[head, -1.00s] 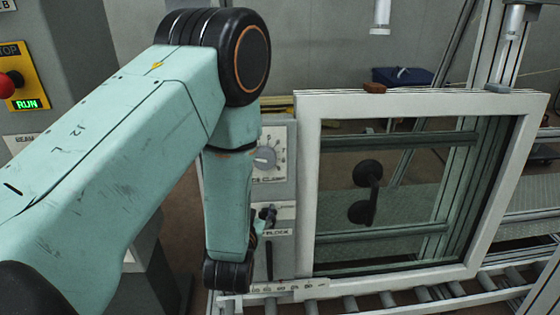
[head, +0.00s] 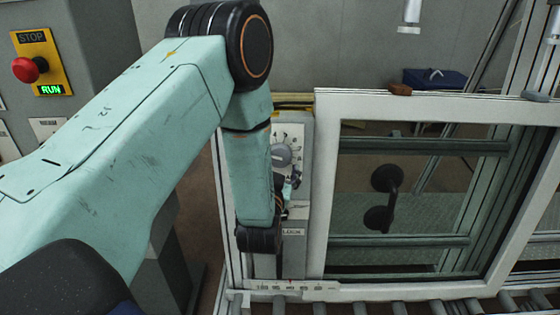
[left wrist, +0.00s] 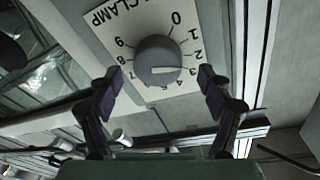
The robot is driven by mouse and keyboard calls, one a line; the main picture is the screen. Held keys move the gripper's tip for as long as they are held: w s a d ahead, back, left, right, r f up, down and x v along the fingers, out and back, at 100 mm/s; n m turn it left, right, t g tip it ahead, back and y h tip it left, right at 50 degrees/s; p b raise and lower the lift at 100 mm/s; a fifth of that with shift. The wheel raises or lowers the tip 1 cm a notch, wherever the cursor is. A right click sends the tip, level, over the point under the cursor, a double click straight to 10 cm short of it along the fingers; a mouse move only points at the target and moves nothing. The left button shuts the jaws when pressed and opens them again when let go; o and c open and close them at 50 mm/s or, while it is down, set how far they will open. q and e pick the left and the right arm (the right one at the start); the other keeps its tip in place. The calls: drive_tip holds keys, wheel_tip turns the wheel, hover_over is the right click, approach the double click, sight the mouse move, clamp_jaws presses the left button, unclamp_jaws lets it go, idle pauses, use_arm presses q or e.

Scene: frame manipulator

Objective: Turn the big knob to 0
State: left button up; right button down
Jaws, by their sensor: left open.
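The big knob (head: 283,155) is a round grey dial on a white numbered plate, just right of my left forearm in the head view. In the left wrist view the knob (left wrist: 158,58) is seen close up, with a white mark on its face lying toward the 3. The 0 is printed above and right of it. My left gripper (left wrist: 160,86) is open, its two dark fingers either side of the knob's lower part in the picture, with no contact visible. In the head view the left gripper (head: 288,188) is partly hidden by my arm, just below the dial. My right gripper is not in view.
A white window frame (head: 328,190) with a black double suction handle (head: 382,198) stands right of the dial panel. A second labelled control (head: 292,232) sits below the dial. A red stop button (head: 28,69) is at far left. Rollers run along the bottom.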

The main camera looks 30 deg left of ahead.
use_arm(q)
drive_tip(key=shift+w+r, duration=0.25)
drive_tip(key=shift+w, duration=0.45)
drive_tip(key=shift+w+a+f, duration=0.25)
drive_tip(key=shift+w+a, duration=0.05)
drive_tip(key=shift+a, duration=0.25)
drive_tip(key=shift+d+r, duration=0.2)
drive_tip(key=shift+d, duration=0.15)
drive_tip(key=shift+c, duration=1.4)
drive_tip(key=shift+a+f, duration=0.1)
drive_tip(key=shift+a, duration=0.1)
drive_tip(key=c, duration=0.9)
